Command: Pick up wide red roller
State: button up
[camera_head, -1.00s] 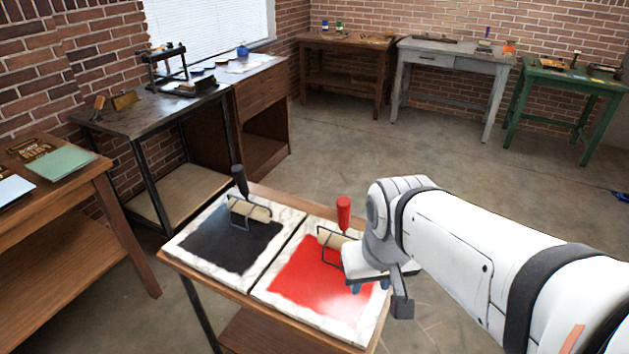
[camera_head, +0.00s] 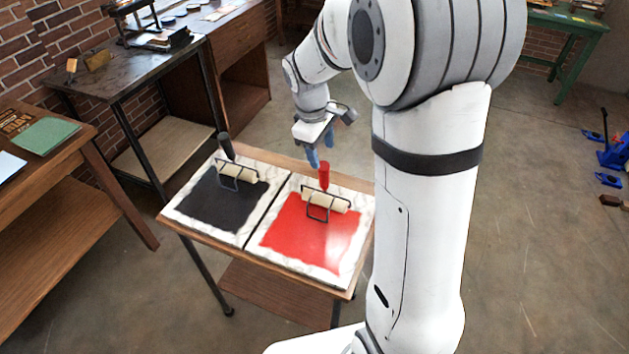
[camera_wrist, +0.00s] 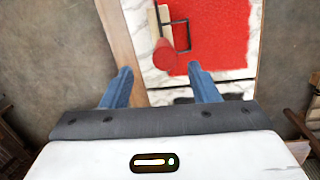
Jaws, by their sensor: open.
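The red-handled roller (camera_head: 325,196) has a pale wide cylinder, a dark wire frame and an upright red handle. It rests at the back of the red ink slab (camera_head: 300,240) on the small wooden table. My gripper (camera_head: 319,161) is open and empty, above and just behind the red handle, apart from it. In the wrist view, the roller (camera_wrist: 166,57) lies ahead of my gripper (camera_wrist: 160,86), with its red handle end toward the gap between the blue fingers. The handle hides part of the pale cylinder there.
A black-handled roller (camera_head: 238,171) stands on the black ink slab (camera_head: 220,208) to the left. A dark metal table (camera_head: 120,75) and a wooden table (camera_head: 50,180) stand further left. Floor is open behind the small table.

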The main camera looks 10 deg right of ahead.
aim_at(323, 164)
jog(key=f, duration=0.2)
jog(key=f+p, duration=0.1)
jog(key=f, duration=0.4)
jog(key=shift+d+f+p, duration=0.1)
jog(key=shift+d+p, duration=0.25)
jog(key=shift+c, duration=0.2)
jog(key=c, duration=1)
jog(key=shift+o, duration=0.2)
